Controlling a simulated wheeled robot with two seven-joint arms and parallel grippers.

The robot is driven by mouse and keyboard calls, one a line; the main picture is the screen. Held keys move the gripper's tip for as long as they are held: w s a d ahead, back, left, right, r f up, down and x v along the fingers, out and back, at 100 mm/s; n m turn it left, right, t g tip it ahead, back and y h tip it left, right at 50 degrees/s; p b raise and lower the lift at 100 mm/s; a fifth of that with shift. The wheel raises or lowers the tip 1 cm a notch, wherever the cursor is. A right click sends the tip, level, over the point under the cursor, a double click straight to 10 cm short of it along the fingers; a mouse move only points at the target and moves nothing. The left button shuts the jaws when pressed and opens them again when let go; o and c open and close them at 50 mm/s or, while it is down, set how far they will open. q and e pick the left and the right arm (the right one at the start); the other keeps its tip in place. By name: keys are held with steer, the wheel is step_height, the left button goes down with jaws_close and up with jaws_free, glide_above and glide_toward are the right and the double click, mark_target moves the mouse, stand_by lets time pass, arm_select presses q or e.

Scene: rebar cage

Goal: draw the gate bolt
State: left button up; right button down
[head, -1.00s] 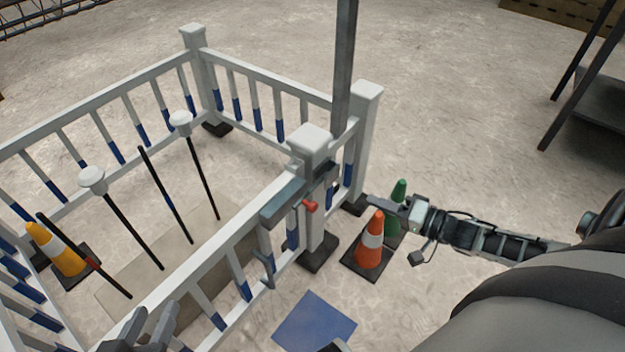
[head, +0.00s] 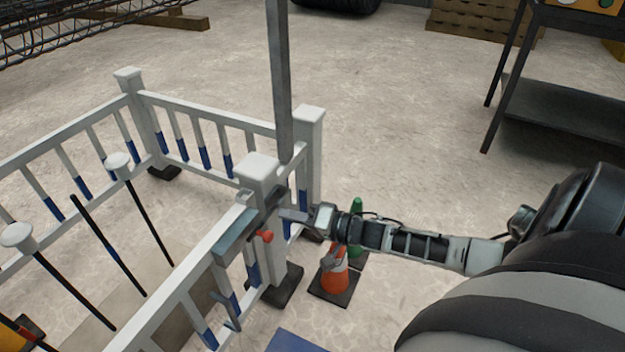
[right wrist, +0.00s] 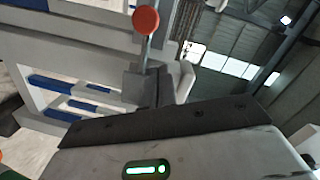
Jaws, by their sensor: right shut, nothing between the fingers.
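The gate bolt is a grey bar (head: 235,237) lying along the top of the white gate, beside a capped post (head: 262,195). Its red knob (head: 265,236) sticks out on the near side. In the right wrist view the knob (right wrist: 146,20) is a red ball on a thin metal stem, beyond the fingertips. My right gripper (head: 287,214) is shut and empty, just right of and above the knob, close to the post. In the wrist view its fingers (right wrist: 160,84) show below the knob; I cannot tell whether they touch the stem. My left gripper is out of view.
A white railing (head: 205,115) with blue-banded bars encloses black rods, some white-capped. A tall grey upright (head: 281,80) stands behind the gate post. An orange cone (head: 335,278) and a green cone (head: 357,235) stand below my right arm. A dark table (head: 560,100) is at the right.

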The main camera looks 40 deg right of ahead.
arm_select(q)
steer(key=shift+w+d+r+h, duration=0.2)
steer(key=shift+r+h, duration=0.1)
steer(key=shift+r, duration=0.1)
arm_select(e)
steer(key=a, duration=0.1)
steer(key=s+a+f, duration=0.1)
steer(key=shift+a+f, duration=0.25)
steer(key=shift+a, duration=0.05)
